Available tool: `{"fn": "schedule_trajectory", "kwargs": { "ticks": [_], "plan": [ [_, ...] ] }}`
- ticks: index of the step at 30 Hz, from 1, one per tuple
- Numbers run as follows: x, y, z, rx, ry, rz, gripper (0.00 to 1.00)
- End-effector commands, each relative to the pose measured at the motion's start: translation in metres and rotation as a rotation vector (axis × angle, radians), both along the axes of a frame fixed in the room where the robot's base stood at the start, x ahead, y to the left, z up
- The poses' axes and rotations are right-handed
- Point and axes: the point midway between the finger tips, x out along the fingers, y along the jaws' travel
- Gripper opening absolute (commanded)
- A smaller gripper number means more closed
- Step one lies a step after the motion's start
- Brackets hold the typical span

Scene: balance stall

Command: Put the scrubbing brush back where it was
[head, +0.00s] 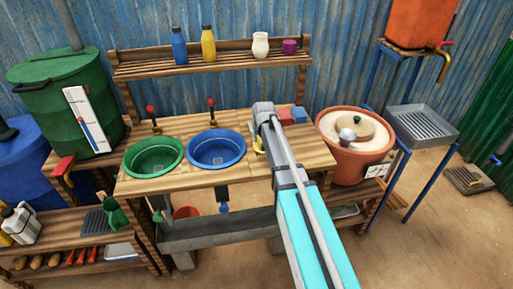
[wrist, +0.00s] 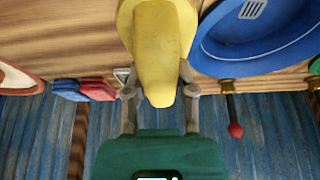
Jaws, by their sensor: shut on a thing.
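The scrubbing brush appears to be the yellow thing (wrist: 155,50) between my fingers in the wrist view; its bristles cannot be made out. My gripper (wrist: 159,92) is shut on it, one finger on each side. In the head view a small yellow part of the brush (head: 259,141) shows at the left edge of my arm, just right of the blue basin (head: 216,150), over the wooden counter. My arm hides most of the gripper there. I cannot tell whether the brush touches the counter.
A green basin (head: 153,157) is at the left. Two red-knobbed taps stand behind the basins. A shelf (head: 225,66) holds bottles and a vase. A clay pot (head: 350,158) stands right.

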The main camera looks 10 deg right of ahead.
Motion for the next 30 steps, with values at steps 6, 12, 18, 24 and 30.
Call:
{"fn": "schedule_trajectory", "kwargs": {
  "ticks": [6,12,18,24,30],
  "plan": [
    [0.000,0.000,0.000,0.000,0.000,0.000,0.00],
    [0.002,-0.001,-0.002,0.000,0.000,-0.001,0.00],
    [0.008,-0.006,-0.016,0.000,0.000,-0.001,0.00],
    [0.007,-0.005,-0.033,-0.001,0.000,-0.001,0.00],
    [0.007,-0.005,-0.040,-0.001,0.000,-0.001,0.00]
  ]
}}
